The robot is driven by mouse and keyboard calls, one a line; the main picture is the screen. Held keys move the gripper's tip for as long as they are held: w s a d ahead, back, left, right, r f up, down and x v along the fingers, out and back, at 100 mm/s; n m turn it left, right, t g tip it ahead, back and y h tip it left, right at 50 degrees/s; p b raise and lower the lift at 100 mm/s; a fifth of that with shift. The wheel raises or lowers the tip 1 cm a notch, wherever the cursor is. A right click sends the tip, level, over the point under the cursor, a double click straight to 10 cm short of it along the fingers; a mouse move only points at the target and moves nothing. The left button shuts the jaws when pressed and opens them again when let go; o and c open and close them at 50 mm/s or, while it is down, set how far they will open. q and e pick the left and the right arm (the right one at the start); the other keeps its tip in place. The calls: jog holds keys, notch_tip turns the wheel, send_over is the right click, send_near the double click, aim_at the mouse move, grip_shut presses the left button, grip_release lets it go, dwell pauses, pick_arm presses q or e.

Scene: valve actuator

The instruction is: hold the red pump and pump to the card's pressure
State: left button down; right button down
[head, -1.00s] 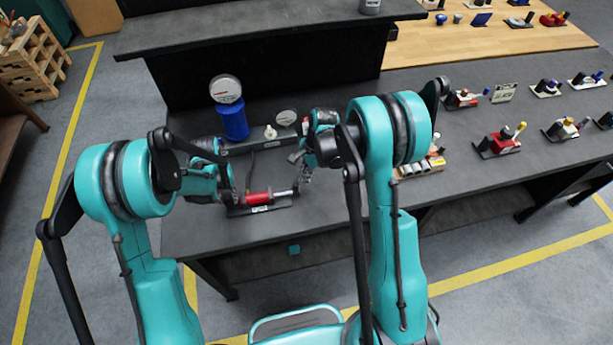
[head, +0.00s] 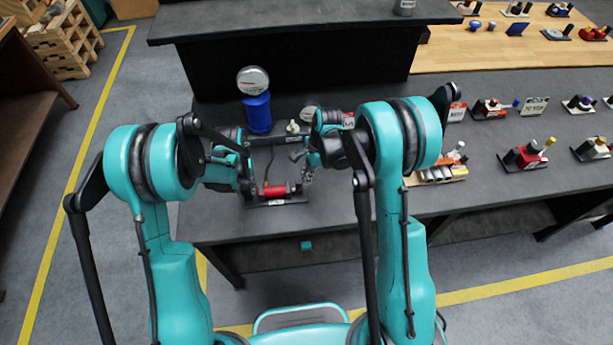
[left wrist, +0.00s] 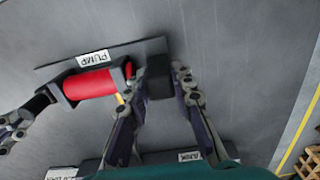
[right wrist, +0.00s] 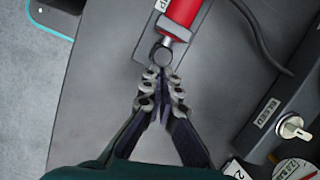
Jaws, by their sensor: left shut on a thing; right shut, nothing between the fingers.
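The red pump (head: 275,190) lies on a dark base on the near part of the bench. It shows with its PUMP label in the left wrist view (left wrist: 92,83). My left gripper (left wrist: 160,82) is shut on the dark block at one end of the pump. My right gripper (right wrist: 160,80) is shut and empty, its tips right at the round grey end of the pump's handle (right wrist: 163,54); whether they touch is unclear. A white dial gauge (head: 253,80) stands on a blue cylinder (head: 258,113); its reading is too small to tell. I cannot make out the card's pressure.
Behind the pump is a rail with a small pale knob (head: 293,127), a silver knob in the right wrist view (right wrist: 291,127) beside a BLEED label (right wrist: 266,111). A dark hose (right wrist: 258,35) runs near the pump. A raised dark shelf (head: 300,22) stands behind.

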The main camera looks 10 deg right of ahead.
jog(key=d, duration=0.3)
jog(key=shift+w, duration=0.4)
pick_arm(q)
jog(key=shift+d, duration=0.1)
pick_arm(e)
jog(key=v, duration=1)
jog(key=shift+d, duration=0.35)
jog(key=shift+w, duration=0.1)
pick_arm(q)
jog(key=c, duration=1.2)
grip_release()
